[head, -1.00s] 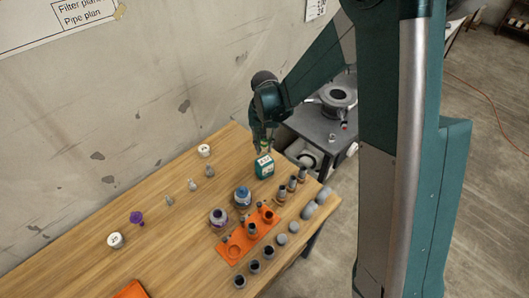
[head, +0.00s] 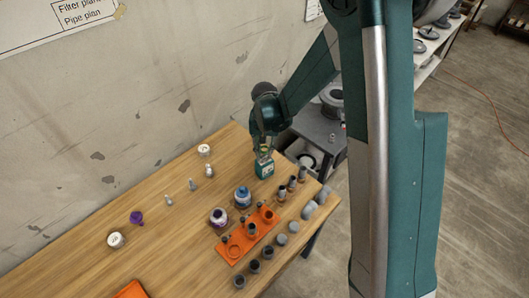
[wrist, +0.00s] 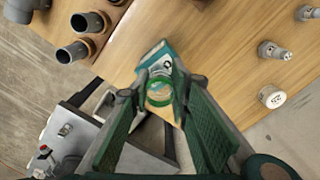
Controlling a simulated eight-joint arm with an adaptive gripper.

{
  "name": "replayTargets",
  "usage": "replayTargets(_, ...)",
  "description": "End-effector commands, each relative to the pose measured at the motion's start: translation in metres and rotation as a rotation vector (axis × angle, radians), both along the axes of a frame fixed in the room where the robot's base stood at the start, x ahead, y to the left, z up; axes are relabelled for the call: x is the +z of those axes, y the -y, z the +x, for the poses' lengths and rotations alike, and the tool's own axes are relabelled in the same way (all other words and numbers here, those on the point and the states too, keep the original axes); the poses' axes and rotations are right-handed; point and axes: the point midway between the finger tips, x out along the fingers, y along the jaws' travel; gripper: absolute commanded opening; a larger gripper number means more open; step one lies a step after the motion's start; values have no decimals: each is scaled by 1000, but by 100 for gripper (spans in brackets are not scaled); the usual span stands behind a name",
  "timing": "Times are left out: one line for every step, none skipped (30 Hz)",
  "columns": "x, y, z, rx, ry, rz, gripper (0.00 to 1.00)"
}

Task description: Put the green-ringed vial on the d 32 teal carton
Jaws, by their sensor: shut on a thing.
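The green-ringed vial (wrist: 160,94) is between my gripper's fingers in the wrist view, seen end-on with its green ring facing the camera. My gripper (head: 264,154) is shut on it. The teal carton (head: 264,171) stands on the wooden table, directly below my gripper in the head view. In the wrist view the carton (wrist: 156,58) shows behind the vial, its white label partly visible. The vial hides part of the carton's top, and I cannot tell whether the two touch.
An orange plate with holes (head: 236,254) holds fittings in front of the carton. Grey pipe pieces (head: 292,183) stand to its right. White-capped jars and small vials (head: 209,171) stand to the left. A grey side table (head: 318,130) lies beyond the table edge.

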Motion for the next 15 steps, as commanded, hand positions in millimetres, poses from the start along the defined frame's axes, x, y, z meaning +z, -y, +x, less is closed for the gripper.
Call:
replayTargets(-2,0,0,0,0,0,8)
replayTargets(-3,0,0,0,0,0,8)
replayTargets(-3,0,0,0,0,0,8)
replayTargets(-4,0,0,0,0,0,21)
replayTargets(-3,0,0,0,0,0,25)
replayTargets(-3,0,0,0,0,0,30)
replayTargets(-3,0,0,0,0,0,34)
replayTargets(-3,0,0,0,0,0,34)
replayTargets(-3,0,0,0,0,0,34)
replayTargets(-2,0,0,0,0,0,34)
replayTargets(-2,0,0,0,0,0,34)
replayTargets(-2,0,0,0,0,0,34)
replayTargets(-2,0,0,0,0,0,34)
replayTargets(-2,0,0,0,0,0,34)
replayTargets(-2,0,0,0,0,0,34)
